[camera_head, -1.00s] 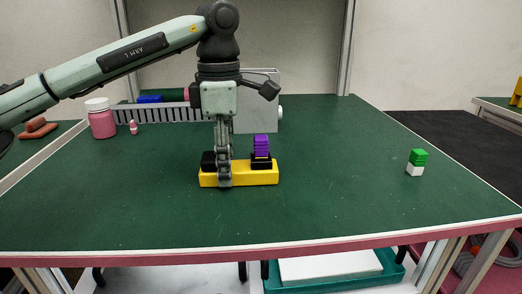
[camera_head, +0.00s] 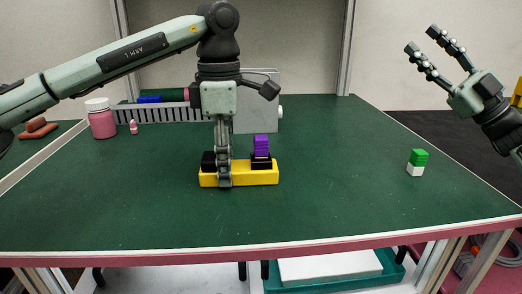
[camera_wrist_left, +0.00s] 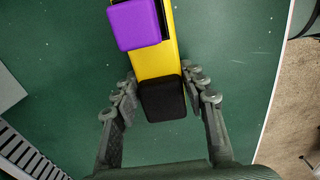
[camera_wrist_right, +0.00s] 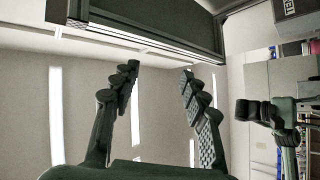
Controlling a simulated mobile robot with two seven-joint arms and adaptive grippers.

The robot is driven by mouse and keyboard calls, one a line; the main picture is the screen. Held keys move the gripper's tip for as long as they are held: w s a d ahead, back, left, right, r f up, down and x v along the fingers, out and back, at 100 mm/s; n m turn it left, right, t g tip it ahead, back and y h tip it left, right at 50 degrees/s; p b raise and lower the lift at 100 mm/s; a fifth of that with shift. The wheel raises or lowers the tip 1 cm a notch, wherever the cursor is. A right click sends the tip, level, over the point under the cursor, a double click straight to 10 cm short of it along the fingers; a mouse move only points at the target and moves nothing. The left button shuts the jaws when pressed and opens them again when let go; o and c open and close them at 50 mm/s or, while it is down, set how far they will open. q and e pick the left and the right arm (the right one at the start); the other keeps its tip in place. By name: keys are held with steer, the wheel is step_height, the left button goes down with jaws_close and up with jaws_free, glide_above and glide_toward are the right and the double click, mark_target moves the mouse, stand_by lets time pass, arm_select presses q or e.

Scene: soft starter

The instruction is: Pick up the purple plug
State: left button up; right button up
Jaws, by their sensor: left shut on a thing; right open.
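The purple plug (camera_head: 261,145) stands upright in a black socket on the right part of the yellow base (camera_head: 240,179). In the left wrist view the purple plug (camera_wrist_left: 134,23) is at the upper left, beyond the fingers. My left gripper (camera_head: 224,182) points down and is shut on the yellow base (camera_wrist_left: 155,62), its fingers on either side of it beside the black block (camera_wrist_left: 162,98) at its left end. My right gripper (camera_head: 437,44) is raised in the air at the right, open and empty. In the right wrist view its fingers (camera_wrist_right: 160,75) are spread with nothing between.
A green and white block (camera_head: 417,162) stands on the right of the green table (camera_head: 330,200). A pink jar (camera_head: 101,118), a small pink bottle (camera_head: 133,127) and a grey box (camera_head: 258,115) are towards the back.

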steer(key=w+a+r+n+g+y, duration=0.1)
steer(key=a+n+g, duration=0.1)
steer(key=a+g, duration=0.45)
steer(key=w+a+r+n+g+y, duration=0.1)
steer(key=a+r+n+g, duration=0.15)
steer(key=a, duration=0.75)
steer(key=m+g+h, duration=0.4)
steer(key=g+h, duration=0.5)
steer(key=h, duration=0.6)
glide_toward(261, 151)
steer(key=shift+h, duration=0.3)
steer(key=shift+w+x, duration=0.2)
steer(key=shift+x, duration=1.1)
steer(key=shift+w+x, duration=0.2)
steer(key=shift+x, duration=1.1)
steer(key=shift+w+x, duration=0.2)
steer(key=shift+x, duration=1.1)
steer(key=shift+d, duration=0.15)
